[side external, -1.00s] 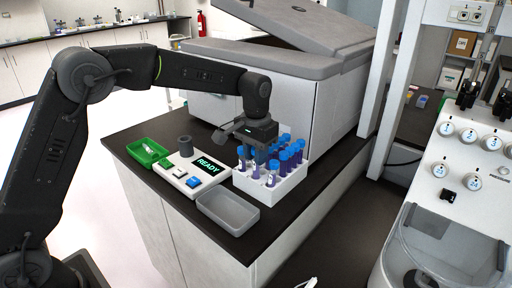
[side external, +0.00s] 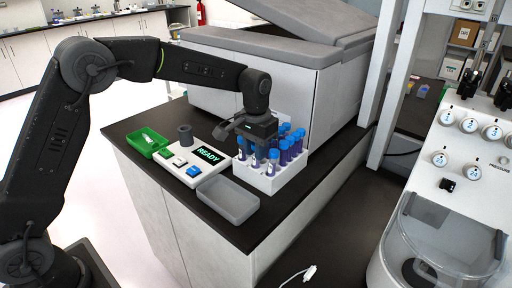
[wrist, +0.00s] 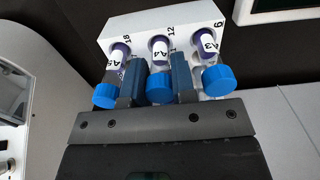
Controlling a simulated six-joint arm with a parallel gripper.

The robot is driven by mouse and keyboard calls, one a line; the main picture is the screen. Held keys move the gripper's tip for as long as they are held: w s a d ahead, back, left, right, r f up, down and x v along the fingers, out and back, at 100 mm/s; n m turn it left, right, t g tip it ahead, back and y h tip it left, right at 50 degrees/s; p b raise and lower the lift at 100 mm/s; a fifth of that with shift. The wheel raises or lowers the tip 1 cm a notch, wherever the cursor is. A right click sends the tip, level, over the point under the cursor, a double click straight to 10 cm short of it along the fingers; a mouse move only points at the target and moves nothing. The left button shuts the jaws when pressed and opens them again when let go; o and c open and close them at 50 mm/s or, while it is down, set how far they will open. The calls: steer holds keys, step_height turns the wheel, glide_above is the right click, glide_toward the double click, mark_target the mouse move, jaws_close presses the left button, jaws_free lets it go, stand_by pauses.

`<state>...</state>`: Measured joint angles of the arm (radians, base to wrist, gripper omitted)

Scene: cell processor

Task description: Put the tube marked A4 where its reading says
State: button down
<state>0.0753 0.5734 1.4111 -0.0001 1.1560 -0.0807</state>
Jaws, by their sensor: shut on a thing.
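In the wrist view my gripper (wrist: 160,66) has its two blue-grey fingers on either side of the middle tube, whose white label reads A4 (wrist: 160,50); its blue cap lies between the fingers. The tube marked A3 (wrist: 207,43) is on the right and one that seems marked A5 (wrist: 116,60) on the left, both outside the fingers. The white rack (wrist: 135,24) carries numbers by its slots. In the side view my gripper (side external: 259,146) is at the near left part of the rack (side external: 262,181). I cannot tell whether the A4 tube is lifted.
Several other blue-capped tubes (side external: 298,140) stand in the rack close to my gripper. Left of it are a reader with a READY display (side external: 208,155), a dark cylinder (side external: 185,133) and a green tray (side external: 140,144). An empty grey tray (side external: 228,201) lies in front. A large machine (side external: 220,85) stands behind.

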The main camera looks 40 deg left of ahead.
steer(key=c, duration=0.9)
jaws_free()
steer(key=shift+o, duration=0.2)
steer(key=shift+r, duration=0.1)
step_height(320, 180, up, 14)
steer(key=shift+f, duration=0.2)
